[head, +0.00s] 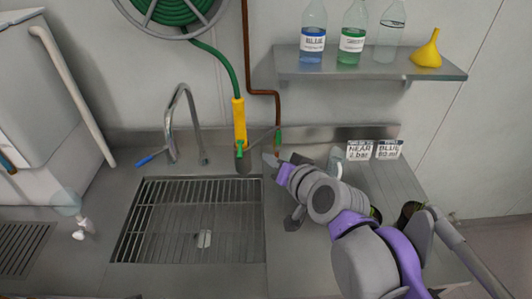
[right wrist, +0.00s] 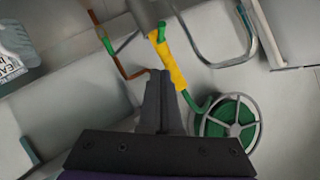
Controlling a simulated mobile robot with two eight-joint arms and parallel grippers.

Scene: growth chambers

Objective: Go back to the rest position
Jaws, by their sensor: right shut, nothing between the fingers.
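My right arm, grey and purple, reaches in from the lower right of the head view. Its gripper (head: 271,161) is above the back of the steel counter, just right of the hanging yellow hose handle. In the right wrist view the two dark fingers (right wrist: 160,88) lie together, shut and empty. The yellow handle (right wrist: 169,60) appears close beyond the fingertips there, with no clear contact. My left gripper is in neither view.
A sink with a grate (head: 180,225) and a curved tap (head: 172,120) lie left of my arm. A shelf (head: 370,70) holds bottles and a yellow funnel (head: 428,50). A green hose reel (right wrist: 230,120) is on the wall.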

